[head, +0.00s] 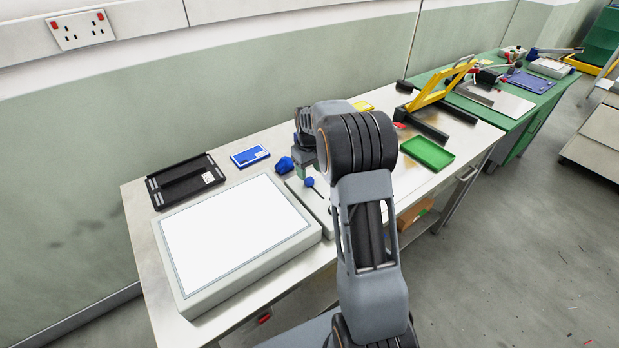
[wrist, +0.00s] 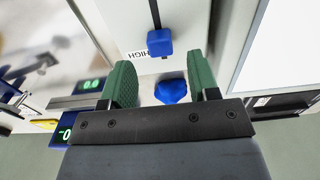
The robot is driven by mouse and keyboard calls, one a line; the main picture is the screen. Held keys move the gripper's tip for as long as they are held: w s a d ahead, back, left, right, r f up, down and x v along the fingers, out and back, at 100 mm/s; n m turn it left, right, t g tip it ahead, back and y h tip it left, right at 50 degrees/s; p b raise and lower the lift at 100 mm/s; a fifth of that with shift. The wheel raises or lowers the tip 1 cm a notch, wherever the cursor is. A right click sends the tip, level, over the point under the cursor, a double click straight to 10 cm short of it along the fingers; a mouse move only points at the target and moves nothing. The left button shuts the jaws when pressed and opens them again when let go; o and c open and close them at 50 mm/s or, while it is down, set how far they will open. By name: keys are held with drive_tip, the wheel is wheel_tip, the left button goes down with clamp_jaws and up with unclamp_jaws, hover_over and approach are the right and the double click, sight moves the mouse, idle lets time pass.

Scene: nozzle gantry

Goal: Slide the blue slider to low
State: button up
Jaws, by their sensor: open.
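The blue slider (wrist: 159,42) is a small block on a dark straight slot (wrist: 155,12) in a pale panel. The word HIGH (wrist: 148,55) is printed upside down beside it, at this end of the slot. In the head view the slider (head: 309,182) shows as a small blue knob beside my arm. My gripper (wrist: 162,80) has green fingers, open and empty, with the slider just beyond the fingertips and between their lines in the wrist view. A low mark is not visible. My arm hides part of the panel in the head view.
A second blue lump (wrist: 172,91) shows between the fingers, and beside the panel in the head view (head: 285,163). A large white-topped box (head: 235,240) stands left of the panel. A black tray (head: 185,182), a blue card (head: 250,156) and a green tray (head: 427,152) lie on the bench.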

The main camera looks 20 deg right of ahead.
sight(309, 179)
drive_tip(key=shift+f, duration=2.15)
clamp_jaws()
